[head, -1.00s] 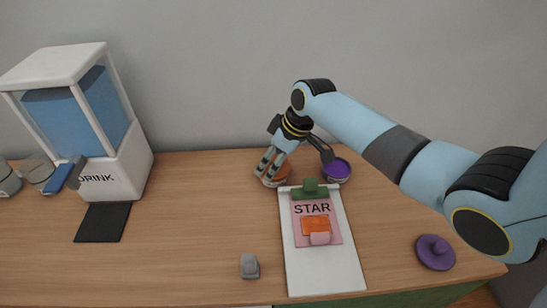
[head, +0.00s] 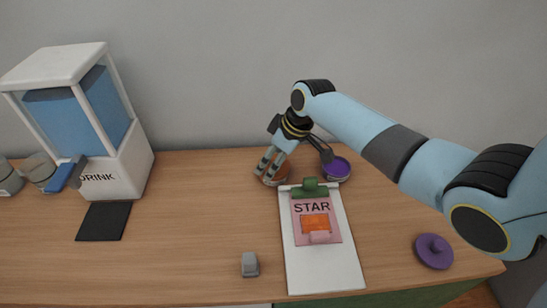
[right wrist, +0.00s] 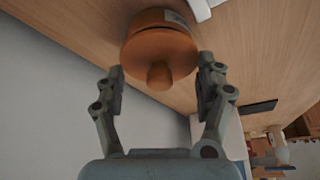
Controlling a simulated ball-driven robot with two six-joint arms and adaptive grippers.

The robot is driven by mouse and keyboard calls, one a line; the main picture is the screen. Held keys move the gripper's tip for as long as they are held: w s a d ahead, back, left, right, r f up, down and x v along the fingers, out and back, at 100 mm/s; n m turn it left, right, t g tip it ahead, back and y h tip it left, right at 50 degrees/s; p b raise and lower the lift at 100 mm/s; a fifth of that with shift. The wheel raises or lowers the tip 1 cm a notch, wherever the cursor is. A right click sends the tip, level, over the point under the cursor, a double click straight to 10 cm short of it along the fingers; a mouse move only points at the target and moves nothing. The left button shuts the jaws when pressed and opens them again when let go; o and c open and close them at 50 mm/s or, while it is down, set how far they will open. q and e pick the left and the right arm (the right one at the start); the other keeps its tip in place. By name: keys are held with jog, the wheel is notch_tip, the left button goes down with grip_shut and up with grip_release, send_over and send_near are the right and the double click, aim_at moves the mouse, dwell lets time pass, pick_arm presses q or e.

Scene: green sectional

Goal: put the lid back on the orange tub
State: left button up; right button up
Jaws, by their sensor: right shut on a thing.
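The orange tub (head: 284,179) stands at the back of the table, mostly hidden in the head view behind my right gripper (head: 267,173). In the right wrist view, the orange lid (right wrist: 140,52) with its round knob (right wrist: 160,76) faces me, and the tub (right wrist: 148,18) with a pale label shows right behind it. The lid lies over the tub's top; I cannot tell if a small gap is left. My right gripper (right wrist: 160,78) has one finger on each side of the lid and is shut on it. My left gripper is out of view.
An open purple tub (head: 336,170) stands just right of the orange one; its purple lid (head: 434,251) lies at the right. A white clipboard (head: 342,270) with a STAR sheet lies in front. A drink dispenser (head: 126,171) stands left.

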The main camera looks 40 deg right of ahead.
jog(key=o, duration=0.9)
jog(key=shift+o, duration=0.2)
notch_tip(320, 180, up, 7)
jog(key=p, duration=0.7)
grip_shut()
dwell(0.6)
dwell(0.5)
